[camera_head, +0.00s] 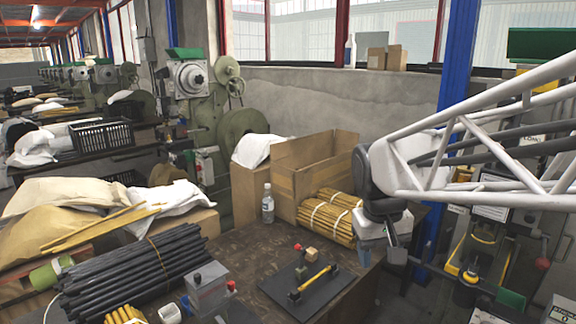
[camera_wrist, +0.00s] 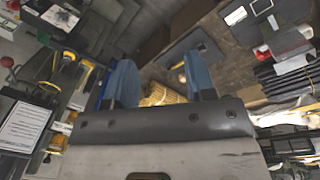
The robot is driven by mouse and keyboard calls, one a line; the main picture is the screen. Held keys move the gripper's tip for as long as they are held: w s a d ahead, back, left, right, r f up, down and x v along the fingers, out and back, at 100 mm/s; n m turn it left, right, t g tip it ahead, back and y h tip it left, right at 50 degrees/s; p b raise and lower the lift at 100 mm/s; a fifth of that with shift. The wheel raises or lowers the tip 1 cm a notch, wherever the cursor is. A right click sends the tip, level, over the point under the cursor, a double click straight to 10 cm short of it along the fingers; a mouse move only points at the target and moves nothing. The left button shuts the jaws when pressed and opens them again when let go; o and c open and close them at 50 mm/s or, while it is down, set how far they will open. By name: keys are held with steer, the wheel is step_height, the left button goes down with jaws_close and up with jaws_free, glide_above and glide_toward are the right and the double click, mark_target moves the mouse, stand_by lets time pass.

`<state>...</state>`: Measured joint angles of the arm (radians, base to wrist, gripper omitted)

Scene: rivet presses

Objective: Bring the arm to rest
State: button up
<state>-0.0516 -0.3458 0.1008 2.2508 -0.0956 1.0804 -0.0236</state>
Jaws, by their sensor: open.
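My arm reaches in from the right in the head view, with its white lattice links (camera_head: 470,150) running to the dark wrist (camera_head: 375,185). My gripper (camera_head: 397,252) hangs at the right edge of the worktable (camera_head: 245,258), in front of the bundled yellow rods (camera_head: 328,218). In the wrist view my gripper (camera_wrist: 161,80) shows two blue-grey fingers spread wide apart. Nothing is visible between them except the background, where the yellow rods (camera_wrist: 165,97) lie beyond. In the head view the fingertips are small and partly merged with the wrist.
On the table are a dark plate (camera_head: 312,287) with a yellow-handled part, a clear bottle (camera_head: 267,205), an open cardboard box (camera_head: 310,160) and a bundle of black rods (camera_head: 140,272). A press with yellow parts (camera_head: 475,255) stands to the right, close to my arm. Blue post (camera_head: 458,70) behind.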

steer(key=s+f+t, duration=0.1)
steer(key=s+f, duration=0.1)
steer(key=s, duration=0.5)
steer(key=s+d+f+m, duration=0.1)
steer(key=s+f, duration=0.1)
steer(key=s, duration=0.6)
steer(key=shift+s+f+m+t+y, duration=0.15)
steer(key=shift+f+m+t+y, duration=0.15)
steer(key=shift+f+t+y, duration=0.1)
